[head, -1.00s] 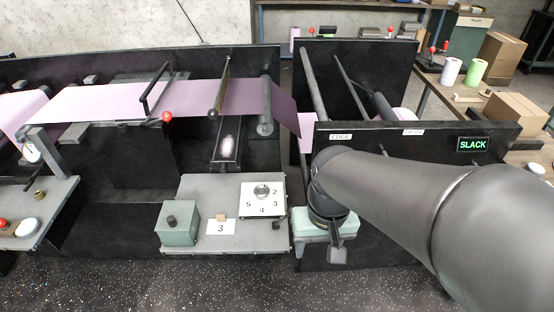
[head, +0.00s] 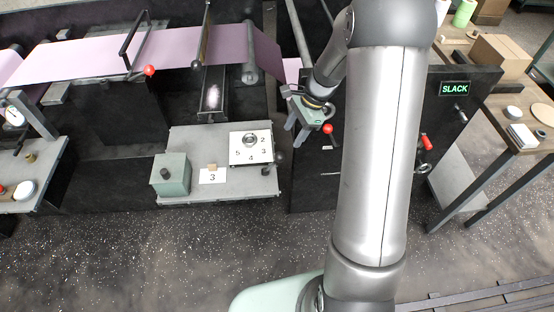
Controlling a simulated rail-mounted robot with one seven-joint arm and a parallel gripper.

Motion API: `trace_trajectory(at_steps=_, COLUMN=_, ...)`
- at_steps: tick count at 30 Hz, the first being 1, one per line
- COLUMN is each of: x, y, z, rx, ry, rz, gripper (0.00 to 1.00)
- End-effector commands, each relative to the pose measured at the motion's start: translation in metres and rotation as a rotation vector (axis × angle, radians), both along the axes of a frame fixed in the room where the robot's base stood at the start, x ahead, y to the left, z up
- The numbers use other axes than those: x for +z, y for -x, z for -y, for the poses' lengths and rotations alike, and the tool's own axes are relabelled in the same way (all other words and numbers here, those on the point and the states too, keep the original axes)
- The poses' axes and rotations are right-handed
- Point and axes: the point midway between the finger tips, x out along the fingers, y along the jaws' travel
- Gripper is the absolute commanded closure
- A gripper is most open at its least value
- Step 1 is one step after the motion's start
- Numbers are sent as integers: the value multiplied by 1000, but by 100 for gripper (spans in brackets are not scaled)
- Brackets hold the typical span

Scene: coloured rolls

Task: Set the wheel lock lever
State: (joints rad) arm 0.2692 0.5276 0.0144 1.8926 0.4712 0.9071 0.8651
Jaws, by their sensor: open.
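A red-handled lever (head: 425,142) sits on the black machine panel at the right, below the lit SLACK sign (head: 455,88). A small round metal part shows just under it. A red ball knob (head: 327,128) shows close to the right of my gripper, on the same panel. I cannot tell which of these is the wheel lock lever. My gripper (head: 297,128) is open, with its fingers pointing down and left, in front of the panel's left end. Nothing shows between the fingers. My arm hides the middle of the panel.
A grey shelf (head: 218,190) holds a green box (head: 171,174), a card marked 3 (head: 213,176) and a numbered dial plate (head: 251,148). A pink web (head: 90,58) runs above it. A wooden table (head: 534,128) stands at the right. The speckled floor in front is clear.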

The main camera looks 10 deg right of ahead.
Motion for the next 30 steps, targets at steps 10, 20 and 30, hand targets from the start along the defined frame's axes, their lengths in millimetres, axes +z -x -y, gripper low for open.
trace_trajectory(at_steps=10, x=-72, y=4, z=-31, rx=1, ry=-2, rz=-6, gripper=47)
trace_trajectory(at_steps=20, x=-119, y=4, z=-50, rx=2, ry=-1, rz=-2, gripper=47)
trace_trajectory(at_steps=30, x=-126, y=4, z=-53, rx=2, ry=0, rz=0, gripper=47)
